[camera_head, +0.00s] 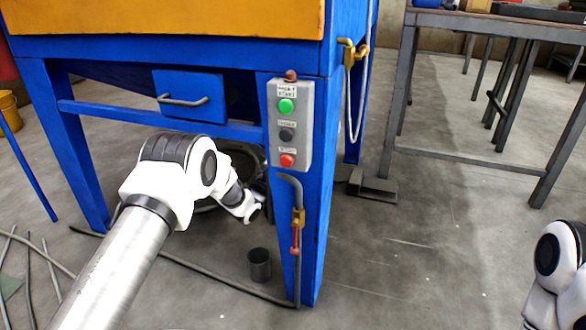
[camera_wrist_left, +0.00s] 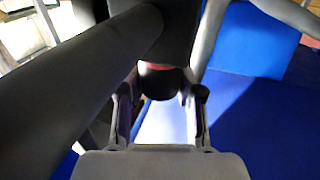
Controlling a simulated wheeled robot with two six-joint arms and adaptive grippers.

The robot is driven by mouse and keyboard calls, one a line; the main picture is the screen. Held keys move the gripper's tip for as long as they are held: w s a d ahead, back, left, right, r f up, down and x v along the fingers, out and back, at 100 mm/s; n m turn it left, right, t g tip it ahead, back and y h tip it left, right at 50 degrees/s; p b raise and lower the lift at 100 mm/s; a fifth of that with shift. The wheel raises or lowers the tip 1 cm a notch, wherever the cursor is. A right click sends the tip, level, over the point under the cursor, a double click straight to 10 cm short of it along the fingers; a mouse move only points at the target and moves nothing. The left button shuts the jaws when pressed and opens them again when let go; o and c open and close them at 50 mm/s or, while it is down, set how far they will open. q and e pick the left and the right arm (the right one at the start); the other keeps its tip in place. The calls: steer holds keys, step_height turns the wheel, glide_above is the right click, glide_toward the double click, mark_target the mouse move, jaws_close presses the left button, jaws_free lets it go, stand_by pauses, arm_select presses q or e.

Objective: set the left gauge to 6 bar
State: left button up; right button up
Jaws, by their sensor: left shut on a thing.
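No gauge dial is clearly visible in either view. In the head view my left arm reaches under the blue machine (camera_head: 318,200), and its gripper is mostly hidden in the dark area behind the front leg. In the left wrist view my left gripper (camera_wrist_left: 160,100) has its two fingers on either side of a dark round knob (camera_wrist_left: 158,82) with a red band, and is shut on it. The knob sits below a thick dark body (camera_wrist_left: 178,35). My right gripper is out of view; only part of the right arm shows at the right edge.
A grey button box (camera_head: 290,125) with green, black and red buttons is on the front leg. Below it runs a pipe with a red-handled valve (camera_head: 296,235). A dark cup (camera_head: 259,264) and hoses lie on the floor.

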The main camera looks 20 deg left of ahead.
arm_select(q)
steer(key=shift+a+m+g+h+p, duration=0.1)
steer(key=shift+m+g+h+p, duration=0.4)
steer(key=shift+m+h, duration=0.5)
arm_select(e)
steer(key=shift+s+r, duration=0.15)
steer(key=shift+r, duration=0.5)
arm_select(q)
steer(key=shift+m+g+h, duration=0.5)
steer(key=shift+m+h, duration=0.1)
steer(key=shift+h, duration=0.5)
steer(key=m+g+h+b, duration=0.1)
steer(key=m+g+h, duration=0.1)
steer(key=shift+f+h, duration=0.15)
steer(key=shift+h, duration=0.25)
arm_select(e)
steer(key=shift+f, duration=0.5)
arm_select(q)
steer(key=shift+m+g+h, duration=0.8)
steer(key=shift+m+g, duration=0.1)
steer(key=shift+g, duration=0.2)
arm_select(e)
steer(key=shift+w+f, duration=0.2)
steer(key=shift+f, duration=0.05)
arm_select(q)
steer(key=o, duration=1.2)
